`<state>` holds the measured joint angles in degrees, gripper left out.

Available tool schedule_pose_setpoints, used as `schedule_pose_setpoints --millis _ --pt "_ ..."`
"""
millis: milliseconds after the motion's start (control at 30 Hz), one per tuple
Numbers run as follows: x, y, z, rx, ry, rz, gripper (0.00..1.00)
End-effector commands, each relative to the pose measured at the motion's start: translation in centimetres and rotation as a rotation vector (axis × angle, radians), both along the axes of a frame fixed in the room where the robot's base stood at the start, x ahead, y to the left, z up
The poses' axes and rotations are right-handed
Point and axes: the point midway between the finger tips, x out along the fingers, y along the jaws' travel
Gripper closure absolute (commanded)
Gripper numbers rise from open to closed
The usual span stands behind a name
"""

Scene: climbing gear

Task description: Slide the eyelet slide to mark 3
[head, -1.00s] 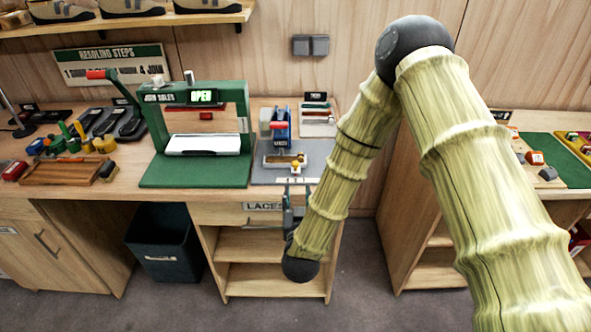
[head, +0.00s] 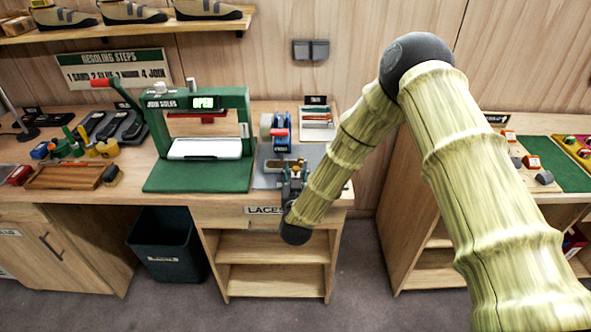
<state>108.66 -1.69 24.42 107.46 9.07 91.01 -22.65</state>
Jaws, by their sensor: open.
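The eyelet station (head: 280,130), a small blue and red press, stands at the back of a grey plate (head: 265,181) on the bench. A tan slide piece (head: 282,163) lies in front of it, and a small yellow knob (head: 296,168) shows just behind my gripper. My gripper (head: 294,172) is open, over the front of the grey plate, and overlaps the knob in the picture. Whether the fingers are around or only in front of the knob cannot be told. The marks along the front of the plate are hidden by my gripper and arm.
A green press (head: 197,187) marked JOIN SOLES, its display reading OPEN, stands close to the left. A small tray (head: 318,133) sits behind right. A drawer labelled LACES (head: 263,210) is below. A dark bin (head: 170,240) stands on the floor.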

Motion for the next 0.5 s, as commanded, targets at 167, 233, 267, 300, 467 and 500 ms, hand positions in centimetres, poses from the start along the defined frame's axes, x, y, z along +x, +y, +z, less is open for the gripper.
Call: schedule_pose_setpoints --millis 167,233,267,300,467,500 --pt "0.46 -0.01 0.0 0.0 0.0 0.0 0.59" --pt "0.46 0.0 -0.02 0.0 0.0 0.0 0.59" --pt "0.46 0.0 -0.02 0.0 0.0 0.0 0.59" --pt "0.45 0.0 -0.03 0.0 0.0 0.0 0.59" --pt "0.44 0.01 -0.03 0.0 0.0 0.0 0.77" --pt "0.43 0.01 -0.03 0.0 0.0 0.0 0.84"
